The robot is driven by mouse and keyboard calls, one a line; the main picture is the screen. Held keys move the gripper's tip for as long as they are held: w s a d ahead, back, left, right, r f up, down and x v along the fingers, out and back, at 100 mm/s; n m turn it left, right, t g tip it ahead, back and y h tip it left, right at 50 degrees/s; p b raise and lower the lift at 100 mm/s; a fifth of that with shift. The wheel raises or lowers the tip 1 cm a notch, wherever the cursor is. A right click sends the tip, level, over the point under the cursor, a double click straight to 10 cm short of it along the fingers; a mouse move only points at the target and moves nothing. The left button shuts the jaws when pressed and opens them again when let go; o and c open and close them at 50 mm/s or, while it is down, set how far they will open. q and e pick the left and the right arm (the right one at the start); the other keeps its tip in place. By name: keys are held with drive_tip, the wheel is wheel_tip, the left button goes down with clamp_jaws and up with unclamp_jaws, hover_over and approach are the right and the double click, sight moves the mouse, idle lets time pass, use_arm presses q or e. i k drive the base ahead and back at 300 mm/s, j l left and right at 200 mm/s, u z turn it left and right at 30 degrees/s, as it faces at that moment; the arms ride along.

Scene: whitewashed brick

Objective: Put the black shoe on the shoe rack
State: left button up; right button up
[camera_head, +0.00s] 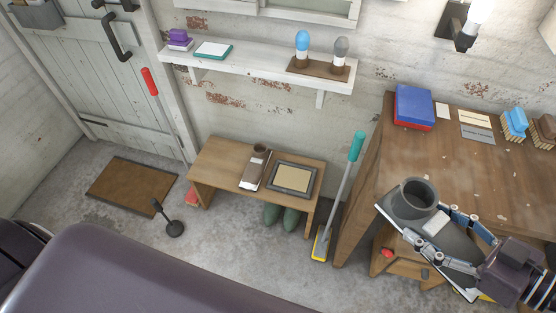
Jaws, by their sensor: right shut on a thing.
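The black shoe (438,242) is in the lower right, held up close to the camera in front of the desk. It is dark grey with a round open collar, a light patch on top and a pale sole edge, and looks tilted. My right gripper (430,228) is shut on it, its fingers reaching along either side. The low wooden bench that looks like the shoe rack (220,160) stands against the back wall, left of the gripper. My left gripper is not in view.
Green shoes (282,217) stand under the bench. A broom (340,190) leans between bench and desk (465,185). A small wooden stand (400,264) is below the shoe. A wall shelf (250,68) hangs above the bench. The bench's left end is clear.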

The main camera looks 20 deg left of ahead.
sight(234, 164)
drive_tip(key=i+j, duration=0.1)
drive_tip(key=j, duration=1.4)
drive_tip(key=i+j, duration=0.15)
drive_tip(key=j, duration=0.6)
drive_tip(key=i+j, duration=0.1)
drive_tip(key=j, duration=0.65)
drive_tip(key=i+j, duration=0.1)
drive_tip(key=j, duration=0.6)
